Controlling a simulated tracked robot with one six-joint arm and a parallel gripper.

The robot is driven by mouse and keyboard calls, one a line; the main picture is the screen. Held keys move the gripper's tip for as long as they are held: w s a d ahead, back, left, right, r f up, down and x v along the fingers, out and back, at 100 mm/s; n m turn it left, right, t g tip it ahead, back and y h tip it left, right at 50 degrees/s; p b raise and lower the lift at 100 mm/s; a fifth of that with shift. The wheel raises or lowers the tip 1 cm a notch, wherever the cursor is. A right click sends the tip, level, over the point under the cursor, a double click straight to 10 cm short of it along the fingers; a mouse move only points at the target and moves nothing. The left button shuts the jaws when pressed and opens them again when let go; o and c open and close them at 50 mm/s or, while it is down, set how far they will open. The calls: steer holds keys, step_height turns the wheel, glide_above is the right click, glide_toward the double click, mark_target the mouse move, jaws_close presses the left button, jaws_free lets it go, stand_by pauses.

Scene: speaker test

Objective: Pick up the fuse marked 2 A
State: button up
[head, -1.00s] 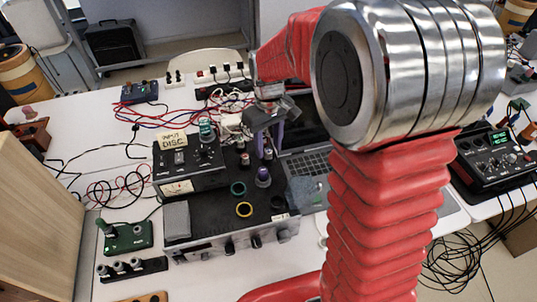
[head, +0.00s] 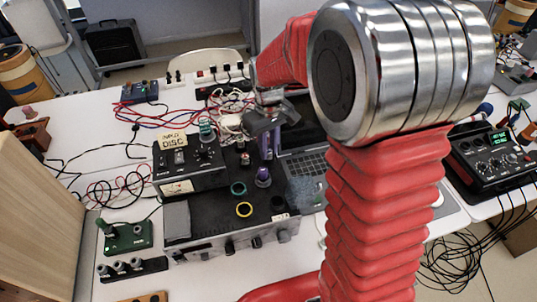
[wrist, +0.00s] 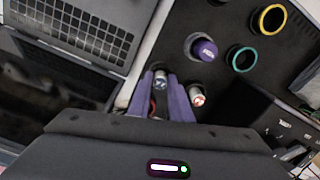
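My gripper (head: 270,147) points down over the back right of the black-topped unit (head: 216,218), with purple fingers. In the wrist view the fingers (wrist: 160,86) are apart. A small silver-topped fuse (wrist: 161,80) with a dark mark shows between their tips; I cannot tell whether they touch it. Something with a red edge (wrist: 152,108) is partly hidden between the fingers. Another silver fuse (wrist: 197,94) with a red mark stands just right of the right finger. Small cylinders also show in the head view (head: 245,159). The markings are too small to read.
A purple-capped cylinder (wrist: 204,48), a green ring (wrist: 241,59) and a yellow ring (wrist: 270,19) are nearby. An open laptop (head: 305,165) is close on the right in the head view. A meter box (head: 188,163) with a yellow note stands left.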

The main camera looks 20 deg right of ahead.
jaws_close()
steer(key=shift+r, duration=0.1)
step_height(320, 180, up, 10)
stand_by(0.6)
stand_by(0.5)
